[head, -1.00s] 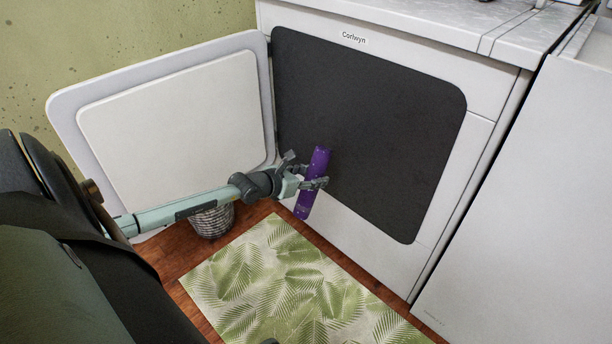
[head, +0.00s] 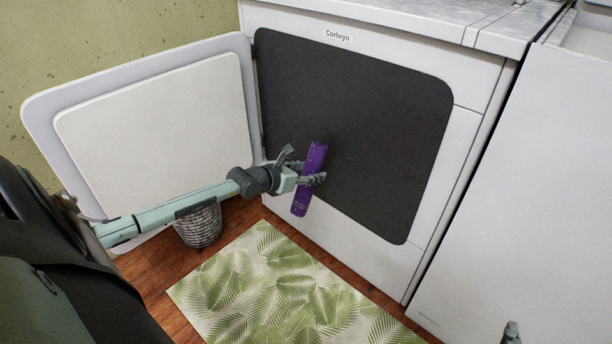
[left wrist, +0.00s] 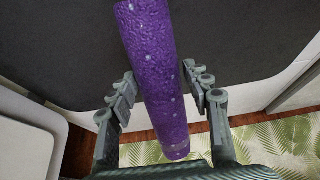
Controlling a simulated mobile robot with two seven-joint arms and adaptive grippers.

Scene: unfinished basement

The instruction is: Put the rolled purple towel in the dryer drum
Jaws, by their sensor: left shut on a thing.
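The rolled purple towel (head: 309,180) is held tilted near upright in front of the dryer's dark opening. My left gripper (head: 309,178) is shut on it around its middle, and the towel also shows between the fingers in the left wrist view (left wrist: 158,80). The dryer (head: 470,150) is white, labelled Corlwyn, with its door (head: 150,130) swung open to the left. The drum opening (head: 360,120) looks flat and dark, and its inside cannot be made out. A small greenish tip at the lower right edge seems to be part of my right gripper (head: 512,333); its fingers cannot be read.
A woven basket (head: 199,226) stands on the wooden floor below the open door. A leaf-patterned mat (head: 285,290) lies before the dryer. A white appliance or cabinet (head: 530,200) stands to the right. The space in front of the opening looks clear.

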